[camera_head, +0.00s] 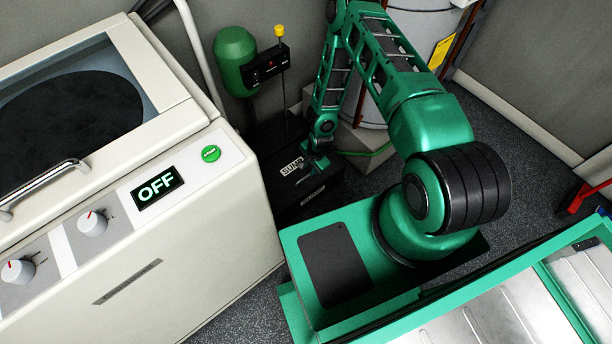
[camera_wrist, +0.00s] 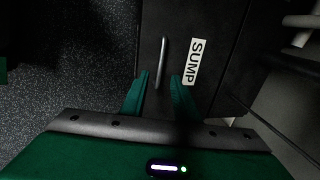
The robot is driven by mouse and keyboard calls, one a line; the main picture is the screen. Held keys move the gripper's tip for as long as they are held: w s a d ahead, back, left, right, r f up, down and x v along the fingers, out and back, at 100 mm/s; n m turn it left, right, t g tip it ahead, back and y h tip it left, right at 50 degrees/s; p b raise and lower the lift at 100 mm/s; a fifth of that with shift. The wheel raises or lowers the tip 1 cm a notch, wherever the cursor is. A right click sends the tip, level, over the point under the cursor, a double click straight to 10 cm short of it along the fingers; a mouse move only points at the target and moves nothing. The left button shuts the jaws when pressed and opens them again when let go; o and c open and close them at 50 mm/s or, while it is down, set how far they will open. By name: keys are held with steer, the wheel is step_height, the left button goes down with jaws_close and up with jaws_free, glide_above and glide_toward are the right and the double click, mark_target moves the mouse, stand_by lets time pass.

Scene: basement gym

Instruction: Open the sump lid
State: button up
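The sump lid (camera_wrist: 220,45) is a dark, flat panel with a white SUMP label (camera_wrist: 195,62) in the wrist view. A slim metal bar handle (camera_wrist: 163,58) stands on it, left of the label. My gripper (camera_wrist: 160,77) is open, its two green fingers on either side of the handle's near end in the picture. Whether the fingers touch the handle I cannot tell. In the head view the dark sump box (camera_head: 297,192) sits low in the corner, its label visible and the lid looking shut.
A cream machine (camera_head: 200,250) with an OFF display stands left of the sump. A green tank (camera_head: 236,60) and a float switch with a yellow knob (camera_head: 279,32) are behind it. A pale cylinder (camera_head: 420,25) stands behind my arm.

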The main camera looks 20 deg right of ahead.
mark_target(307, 177)
steer(key=f, duration=0.2)
steer(key=w+f, duration=0.1)
steer(key=f, duration=0.5)
steer(key=shift+w+a+f, duration=0.2)
steer(key=shift+w+a, duration=0.05)
